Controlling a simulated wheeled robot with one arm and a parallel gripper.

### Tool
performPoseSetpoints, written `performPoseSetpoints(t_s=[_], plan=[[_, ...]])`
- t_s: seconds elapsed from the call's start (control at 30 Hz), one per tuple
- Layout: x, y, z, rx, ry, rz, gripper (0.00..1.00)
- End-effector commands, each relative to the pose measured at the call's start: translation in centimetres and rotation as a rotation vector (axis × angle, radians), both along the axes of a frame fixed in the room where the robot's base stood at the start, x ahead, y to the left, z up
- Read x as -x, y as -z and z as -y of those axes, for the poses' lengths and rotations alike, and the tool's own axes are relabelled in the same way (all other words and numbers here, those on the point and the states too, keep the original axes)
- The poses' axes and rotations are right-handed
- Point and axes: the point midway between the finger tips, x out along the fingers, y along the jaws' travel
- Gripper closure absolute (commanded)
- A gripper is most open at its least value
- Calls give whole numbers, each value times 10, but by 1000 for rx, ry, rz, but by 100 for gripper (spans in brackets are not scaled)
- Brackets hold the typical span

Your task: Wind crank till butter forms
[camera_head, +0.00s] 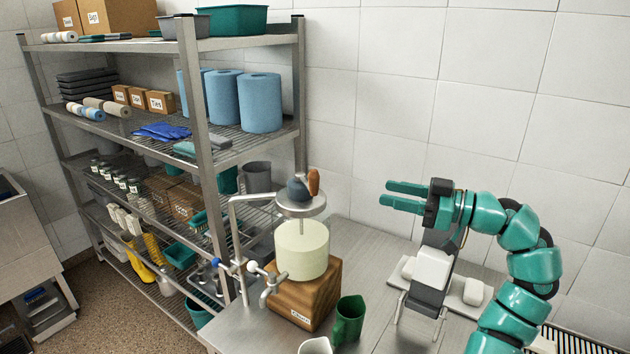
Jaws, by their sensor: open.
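The churn has a pale cream drum (302,249) on a wooden block base (306,295), standing on the steel table. A round metal plate (301,206) sits above the drum. On the plate are a dark blue-grey rounded part (297,190) and an upright orange-brown handle (313,182), which looks like the crank grip. My gripper (388,193) is open and empty, its two teal fingers pointing left. It is to the right of the handle at similar picture height, apart from it. I see no butter; the drum's inside is hidden.
Metal taps (268,281) stand close to the drum's left. A green jug (348,320) and a white container (316,346) stand in front. A white-and-grey device (432,270) sits under my arm. A loaded wire shelf (205,150) stands behind left.

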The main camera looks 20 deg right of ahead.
Motion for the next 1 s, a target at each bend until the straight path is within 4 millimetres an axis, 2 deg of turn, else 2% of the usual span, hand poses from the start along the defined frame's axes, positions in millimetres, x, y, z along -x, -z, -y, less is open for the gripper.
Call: performPoseSetpoints(t_s=[0.07,0.27,1.0], plan=[[1,5,-4,8,-14,-24,57],[-11,1,-17,-4,-14,-28,57],[-95,-1,-116,-4,-13,-26,57]])
